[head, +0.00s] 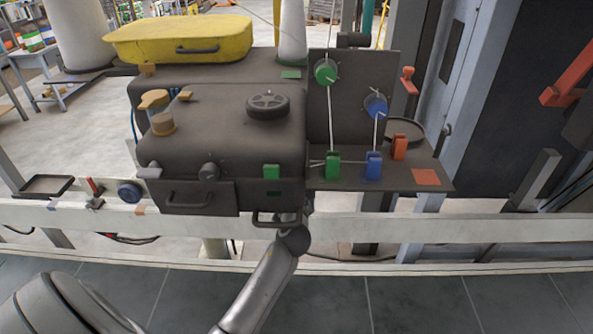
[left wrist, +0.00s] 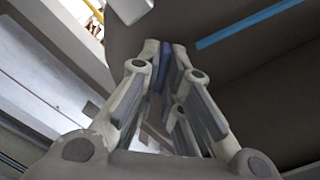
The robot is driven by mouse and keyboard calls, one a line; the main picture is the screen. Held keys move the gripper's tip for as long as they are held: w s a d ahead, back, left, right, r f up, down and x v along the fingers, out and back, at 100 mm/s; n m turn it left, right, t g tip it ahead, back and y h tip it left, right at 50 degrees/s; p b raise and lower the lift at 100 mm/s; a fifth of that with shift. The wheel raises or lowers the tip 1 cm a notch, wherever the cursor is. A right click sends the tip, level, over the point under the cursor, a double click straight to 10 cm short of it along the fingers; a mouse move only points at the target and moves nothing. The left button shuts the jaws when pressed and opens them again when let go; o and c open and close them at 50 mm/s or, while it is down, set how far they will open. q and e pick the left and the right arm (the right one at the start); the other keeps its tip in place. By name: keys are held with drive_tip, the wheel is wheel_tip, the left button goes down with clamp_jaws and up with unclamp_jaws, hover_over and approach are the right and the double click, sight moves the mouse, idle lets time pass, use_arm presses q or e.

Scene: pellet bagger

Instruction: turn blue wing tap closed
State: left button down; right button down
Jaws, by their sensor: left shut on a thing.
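In the left wrist view my left gripper (left wrist: 165,52) has its two fingers closed around a narrow blue piece (left wrist: 162,68), which looks like the wing of the blue tap. Only a thin strip of it shows between the fingers, so how far it is turned cannot be told. A dark panel with a blue stripe (left wrist: 250,25) lies beside it on the right. In the head view my left arm reaches up to the front of the dark machine box (head: 230,135), and its fingers and the held piece are hidden there. My right gripper is in neither view.
A pale rail (head: 480,228) runs across in front of the machine. A dark handle (head: 276,220) hangs close to my left arm. A side panel (head: 345,90) carries green (head: 326,71) and blue (head: 376,106) knobs. The tiled floor in front is clear.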

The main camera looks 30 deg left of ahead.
use_arm(q)
drive_tip(key=m, duration=0.4)
drive_tip(key=m+p, duration=0.1)
drive_tip(key=m, duration=0.3)
drive_tip(key=shift+d+f+p, duration=0.1)
drive_tip(key=shift+f+p, duration=0.1)
drive_tip(key=shift+p, duration=0.1)
drive_tip(key=shift+m, duration=0.4)
drive_tip(key=c, duration=1.6)
unclamp_jaws()
drive_tip(key=v, duration=1.2)
